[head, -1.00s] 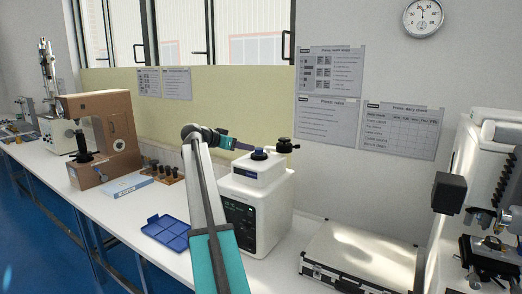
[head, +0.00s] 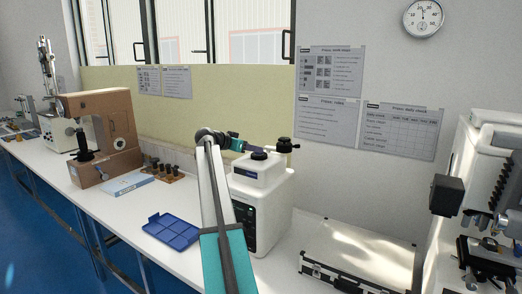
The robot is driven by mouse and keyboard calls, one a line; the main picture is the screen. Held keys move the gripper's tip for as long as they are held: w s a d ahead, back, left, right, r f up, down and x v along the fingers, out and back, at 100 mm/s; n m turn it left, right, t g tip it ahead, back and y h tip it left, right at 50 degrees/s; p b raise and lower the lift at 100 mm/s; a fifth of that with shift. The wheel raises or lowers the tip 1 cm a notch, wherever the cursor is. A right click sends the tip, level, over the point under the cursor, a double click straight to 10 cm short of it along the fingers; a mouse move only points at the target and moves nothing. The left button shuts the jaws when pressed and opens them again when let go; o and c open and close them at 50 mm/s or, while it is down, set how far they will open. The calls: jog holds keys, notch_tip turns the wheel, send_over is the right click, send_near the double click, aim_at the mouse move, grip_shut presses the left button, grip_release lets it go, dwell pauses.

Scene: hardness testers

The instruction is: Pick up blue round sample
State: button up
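No blue round sample can be made out in the head view. A blue tray (head: 172,230) with shallow square compartments and a small tab lies on the bench left of my arm, and I see nothing in its compartments. My arm rises from the bottom centre, bends at its dark joint and reaches right, toward the top of a white benchtop machine (head: 270,215). The arm's far end overlaps dark parts around the machine's top. I cannot pick out my gripper or its fingers there, nor anything held.
A silver case (head: 358,258) lies right of the white machine. A tester (head: 482,200) stands at the far right. On the left are a brown tester (head: 103,135), a light-blue box (head: 131,184) and a wooden stand (head: 165,175) with several dark pieces. Bench is clear around the tray.

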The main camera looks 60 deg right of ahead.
jog(key=x, duration=0.1)
jog(key=p+x, duration=0.1)
jog(key=shift+s+d, duration=0.15)
jog(key=shift+d, duration=0.3)
jog(key=shift+s+d+f, duration=0.1)
jog(key=shift+d+f, duration=0.15)
jog(key=shift+d, duration=0.1)
jog(key=c, duration=1.2)
jog(key=shift+r, duration=0.25)
